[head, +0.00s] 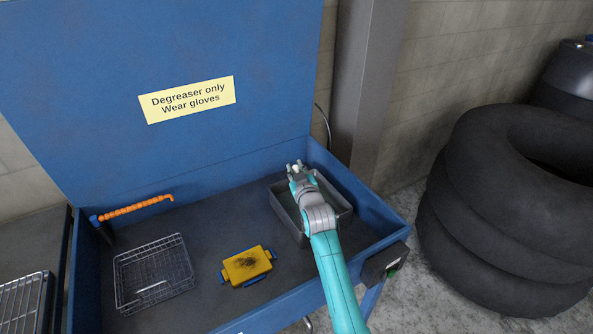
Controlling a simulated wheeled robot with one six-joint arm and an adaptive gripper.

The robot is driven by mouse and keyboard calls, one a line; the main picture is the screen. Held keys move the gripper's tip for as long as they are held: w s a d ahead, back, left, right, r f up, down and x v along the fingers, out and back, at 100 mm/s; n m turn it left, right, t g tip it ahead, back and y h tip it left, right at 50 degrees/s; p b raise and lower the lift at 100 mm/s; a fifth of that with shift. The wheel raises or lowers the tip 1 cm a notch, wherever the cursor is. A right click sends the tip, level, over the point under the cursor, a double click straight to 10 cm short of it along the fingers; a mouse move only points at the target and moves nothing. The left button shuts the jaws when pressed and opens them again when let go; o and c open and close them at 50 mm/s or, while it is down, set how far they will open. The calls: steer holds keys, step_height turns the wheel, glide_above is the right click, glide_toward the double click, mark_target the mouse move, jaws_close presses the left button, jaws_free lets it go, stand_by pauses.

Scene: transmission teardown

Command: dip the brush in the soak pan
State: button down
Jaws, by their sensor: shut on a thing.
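The soak pan (343,213) is a grey rectangular pan at the right end of the blue wash basin. My gripper (297,166) is over the pan's far left side, with my arm crossing above the pan and hiding much of its inside. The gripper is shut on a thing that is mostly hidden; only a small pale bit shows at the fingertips. It seems to be the brush, and no other brush shows clearly. I cannot tell whether it touches the pan or any liquid.
An orange jointed nozzle (135,208) stands at the back left. The raised blue lid (170,60) is behind. Stacked tires (500,220) stand at right.

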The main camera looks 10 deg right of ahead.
steer(key=shift+r, duration=0.1)
steer(key=shift+r, duration=4.1)
steer(key=shift+r, duration=1.85)
